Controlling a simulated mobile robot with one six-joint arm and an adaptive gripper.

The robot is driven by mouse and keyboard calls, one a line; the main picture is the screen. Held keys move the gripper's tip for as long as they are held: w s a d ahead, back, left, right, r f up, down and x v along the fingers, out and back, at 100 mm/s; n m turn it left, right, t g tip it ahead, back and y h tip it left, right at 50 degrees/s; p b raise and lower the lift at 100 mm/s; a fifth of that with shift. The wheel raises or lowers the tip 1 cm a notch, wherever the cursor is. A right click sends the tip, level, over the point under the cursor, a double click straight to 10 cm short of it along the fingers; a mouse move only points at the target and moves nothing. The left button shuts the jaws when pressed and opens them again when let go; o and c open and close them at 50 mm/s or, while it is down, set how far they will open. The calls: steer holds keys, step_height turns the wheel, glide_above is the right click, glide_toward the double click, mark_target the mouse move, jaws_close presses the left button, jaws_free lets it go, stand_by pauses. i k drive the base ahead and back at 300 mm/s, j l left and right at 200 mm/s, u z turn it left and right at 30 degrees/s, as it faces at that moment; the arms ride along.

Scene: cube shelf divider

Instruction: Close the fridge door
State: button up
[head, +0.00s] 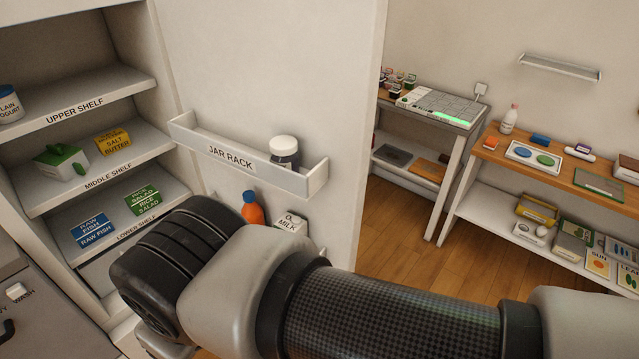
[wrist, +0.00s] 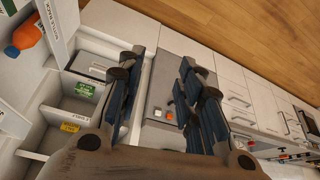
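The fridge (head: 75,95) stands open at the left of the head view, its labelled shelves showing. Its white door (head: 270,70) is swung wide, inner face toward me. The door carries a jar rack (head: 235,155) holding a white-lidded jar (head: 284,150). An orange bottle (head: 252,208) and a milk carton (head: 290,222) sit lower on the door, partly behind my arm. My gripper (wrist: 163,88) is open and empty in the wrist view, with the fridge interior (wrist: 85,105) to its left. My arm hides the door's lower part; the fingertips are hidden in the head view.
A grey-fronted unit with a button panel (wrist: 165,85) appears between and beyond my fingers. White cabinets (wrist: 230,85) stand to its right. A small table (head: 440,105) and a wooden-topped shelf (head: 560,175) stand right of the door, with wooden floor (head: 400,215) between.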

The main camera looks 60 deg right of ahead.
mark_target(248, 74)
steer(key=k+l+u, duration=0.1)
steer(key=l, duration=0.3)
steer(key=k+l, duration=0.1)
steer(key=l, duration=0.3)
steer(key=k+l+u, duration=0.15)
steer(key=l, duration=0.25)
steer(key=k+l, duration=0.1)
steer(key=l, duration=0.3)
steer(key=k+l+u, duration=0.15)
steer(key=l, duration=0.2)
steer(key=k+l, duration=0.15)
steer(key=l, duration=0.25)
steer(key=k+l+u, duration=0.15)
steer(key=l, duration=0.7)
steer(key=u, duration=0.2)
